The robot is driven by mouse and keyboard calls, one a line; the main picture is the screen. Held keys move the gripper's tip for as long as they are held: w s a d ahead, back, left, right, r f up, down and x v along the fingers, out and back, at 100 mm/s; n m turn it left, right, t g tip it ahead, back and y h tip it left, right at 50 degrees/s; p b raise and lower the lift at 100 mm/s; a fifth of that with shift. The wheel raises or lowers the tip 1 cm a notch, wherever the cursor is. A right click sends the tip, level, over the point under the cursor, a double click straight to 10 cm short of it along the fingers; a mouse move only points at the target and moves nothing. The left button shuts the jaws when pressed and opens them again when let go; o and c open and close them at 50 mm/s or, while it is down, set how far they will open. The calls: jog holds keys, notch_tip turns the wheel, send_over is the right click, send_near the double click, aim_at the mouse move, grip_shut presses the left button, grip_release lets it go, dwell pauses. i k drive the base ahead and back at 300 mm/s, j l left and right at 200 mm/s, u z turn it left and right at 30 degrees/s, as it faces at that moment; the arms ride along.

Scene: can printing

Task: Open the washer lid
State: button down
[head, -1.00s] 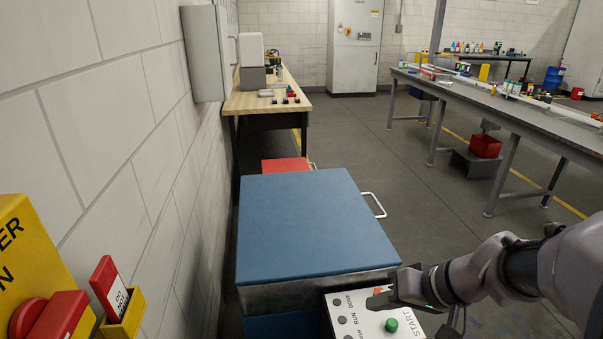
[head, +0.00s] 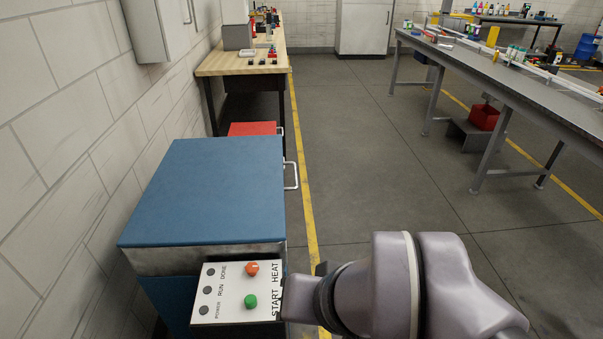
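The washer is a blue box with a flat blue lid (head: 215,190), which lies shut on the metal-sided body at left centre. A white metal handle (head: 291,175) sticks out from the lid's right side. The control panel (head: 237,307) on the near side has a green button, an orange button and dark round lamps. My gripper (head: 300,297) is low in the view, just right of the panel and nearer than the handle. It is apart from the handle. Its fingers are mostly hidden by my own wrist, so their opening does not show.
A red box (head: 252,129) stands behind the washer, below a wooden bench (head: 240,62) along the wall. A long grey table (head: 510,85) stands at the right. The floor (head: 375,170) between washer and table is clear. The wall is close on the left.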

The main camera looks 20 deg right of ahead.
aim_at(227, 190)
jog(key=l+u, duration=0.15)
jog(key=l, duration=0.3)
jog(key=k+l+u, duration=0.15)
jog(key=l, duration=0.3)
jog(key=k+l+u, duration=0.2)
jog(key=l, duration=0.25)
jog(key=i+l+z, duration=0.25)
jog(key=i+z, duration=0.6)
jog(key=i+l, duration=0.05)
